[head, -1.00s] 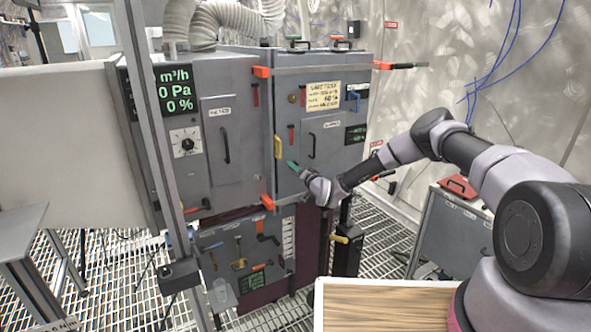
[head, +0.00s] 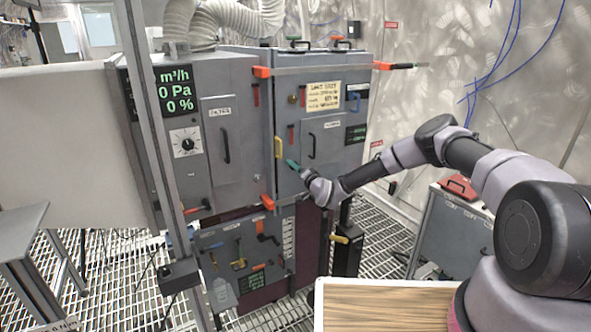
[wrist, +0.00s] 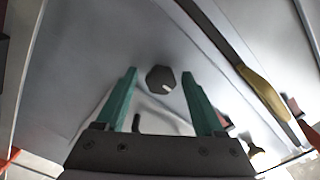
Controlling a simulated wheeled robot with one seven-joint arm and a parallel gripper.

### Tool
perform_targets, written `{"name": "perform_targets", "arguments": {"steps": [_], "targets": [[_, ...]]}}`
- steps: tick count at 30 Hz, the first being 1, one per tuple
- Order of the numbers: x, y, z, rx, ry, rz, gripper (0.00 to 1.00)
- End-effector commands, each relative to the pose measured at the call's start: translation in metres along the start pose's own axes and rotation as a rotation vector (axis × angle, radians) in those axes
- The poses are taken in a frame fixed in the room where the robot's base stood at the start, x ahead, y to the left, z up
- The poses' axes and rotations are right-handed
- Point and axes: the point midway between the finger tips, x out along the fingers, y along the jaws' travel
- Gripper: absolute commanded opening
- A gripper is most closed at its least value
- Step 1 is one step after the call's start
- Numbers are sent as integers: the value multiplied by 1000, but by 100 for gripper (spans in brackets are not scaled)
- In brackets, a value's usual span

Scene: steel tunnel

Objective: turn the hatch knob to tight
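A dark, many-sided knob (wrist: 160,79) with a pale mark sits on the grey panel in the wrist view. It lies ahead of my gripper (wrist: 158,84), roughly between the two green fingertips. The fingers are apart, with a clear gap on both sides of the knob, and I see no contact. In the head view my gripper (head: 291,163) is at the grey hatch door (head: 345,135), just right of its yellow handle (head: 278,147). The knob cannot be made out there. The yellow handle also shows at the right of the wrist view (wrist: 264,91).
A round brownish knob (head: 292,99) and a yellow note (head: 323,95) are higher on the door. Orange-red latches (head: 267,202) stick out at its edge. A dial (head: 186,142) sits on the cabinet to the left. A wood-topped table (head: 380,305) stands in front.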

Motion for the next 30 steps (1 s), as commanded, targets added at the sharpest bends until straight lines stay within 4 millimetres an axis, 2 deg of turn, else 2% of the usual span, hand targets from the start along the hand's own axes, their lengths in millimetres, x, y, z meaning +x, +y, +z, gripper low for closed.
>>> {"name": "perform_targets", "arguments": {"steps": [9,13,24,30], "targets": [[0,-1,-1,-1,2,-1,78],[-9,0,-2,0,2,-1,78],[-80,0,-1,1,2,0,78],[-103,0,-1,0,1,0,78]]}}
